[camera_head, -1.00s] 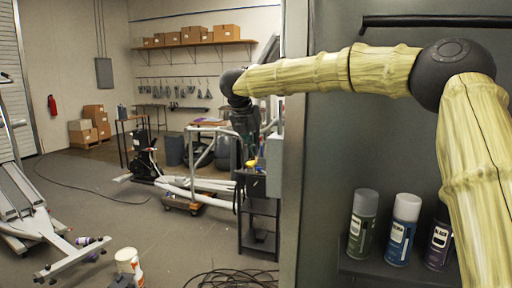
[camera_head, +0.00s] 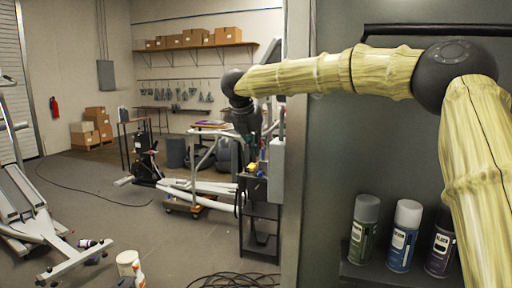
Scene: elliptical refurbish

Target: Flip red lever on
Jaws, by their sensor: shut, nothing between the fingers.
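My gripper (camera_head: 250,138) hangs at the far end of my yellow, bamboo-like arm, left of the grey panel edge. It is small and dark in the head view and appears shut and empty. A light grey box (camera_head: 276,168) is just right of and below it, beside the panel edge. I cannot make out a red lever clearly; small coloured spots beside the box are too small to identify. Contact between my gripper and the box cannot be told.
A dark cart (camera_head: 262,225) stands below my gripper. Spray cans (camera_head: 404,235) stand on a shelf at the lower right. White exercise-machine frames (camera_head: 200,187) are behind and at left. Cables (camera_head: 235,281) lie on the floor; open floor (camera_head: 150,235) lies at centre left.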

